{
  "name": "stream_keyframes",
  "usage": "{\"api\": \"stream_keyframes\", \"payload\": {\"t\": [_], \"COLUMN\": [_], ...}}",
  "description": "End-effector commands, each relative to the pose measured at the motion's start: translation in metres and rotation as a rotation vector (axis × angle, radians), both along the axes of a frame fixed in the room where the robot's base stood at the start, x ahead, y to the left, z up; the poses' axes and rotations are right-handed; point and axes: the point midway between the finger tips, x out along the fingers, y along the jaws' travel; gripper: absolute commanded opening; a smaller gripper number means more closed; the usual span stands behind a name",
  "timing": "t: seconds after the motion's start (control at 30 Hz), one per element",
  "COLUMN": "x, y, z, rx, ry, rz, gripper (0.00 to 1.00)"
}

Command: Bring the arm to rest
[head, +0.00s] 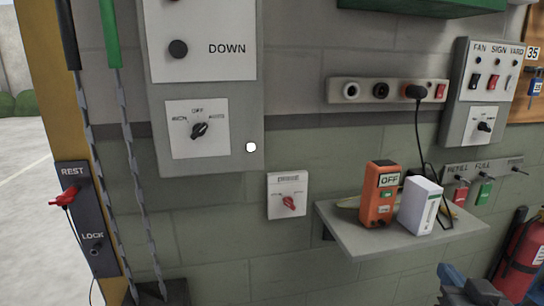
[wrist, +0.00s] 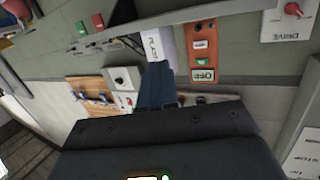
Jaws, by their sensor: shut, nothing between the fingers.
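My gripper (wrist: 158,68) shows in the wrist view as dark blue fingers pressed together, with nothing between them. Its dark body fills the lower middle of that view. In the head view, a blue and dark piece of my arm or gripper shows at the bottom right corner, below the shelf; most of the arm is out of view. The fingers point toward the wall and overlap the white box (wrist: 163,45) in the wrist view. I cannot tell the gap; no contact is visible.
A wall shelf (head: 375,241) holds an orange device (head: 380,193) and a white box (head: 420,205). A red fire extinguisher (head: 521,255) stands at the right. A DRIVE switch (head: 288,195), a DOWN panel (head: 205,40) and hanging chains (head: 130,170) are further left.

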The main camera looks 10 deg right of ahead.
Motion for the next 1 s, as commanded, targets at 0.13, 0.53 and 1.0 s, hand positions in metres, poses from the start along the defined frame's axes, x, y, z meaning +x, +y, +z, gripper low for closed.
{"api": "stream_keyframes", "payload": {"t": [0.13, 0.53, 1.0], "x": [-0.043, -0.167, -0.297], "y": [0.034, 0.117, 0.179], "z": [-0.032, -0.072, -0.049], "rx": [-0.038, -0.069, -0.023], "ry": [0.042, 0.104, 0.131], "rz": [0.089, 0.299, 0.423], "gripper": [0.0, 0.0, 0.0]}}
